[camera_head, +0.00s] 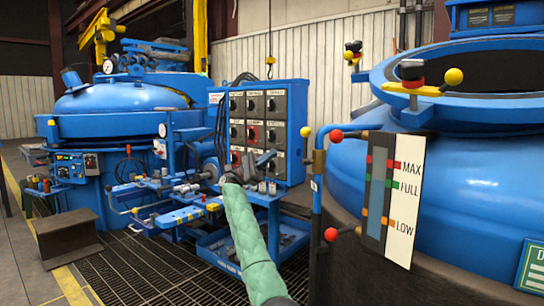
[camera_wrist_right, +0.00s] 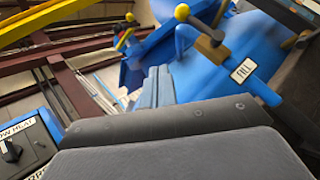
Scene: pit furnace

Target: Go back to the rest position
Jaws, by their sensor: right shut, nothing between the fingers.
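My right arm in its green sleeve reaches up from the bottom centre of the head view. Its grey right gripper (camera_head: 256,163) is in front of the lower part of the blue control panel (camera_head: 292,114), which has several black knobs. Whether it touches the panel cannot be told. In the right wrist view the gripper's grey fingers (camera_wrist_right: 165,138) fill the bottom, shut with nothing between them. Part of a knob panel (camera_wrist_right: 22,150) lettered "LOW HEAT" shows at lower left there. My left gripper is not in view.
A large blue vessel (camera_head: 470,170) with a MAX/FULL/LOW gauge (camera_head: 403,190) and ball-ended valve levers stands close on the right. A lidded blue furnace (camera_head: 125,105) is at left. Dark floor grating (camera_head: 150,270) lies open at lower left.

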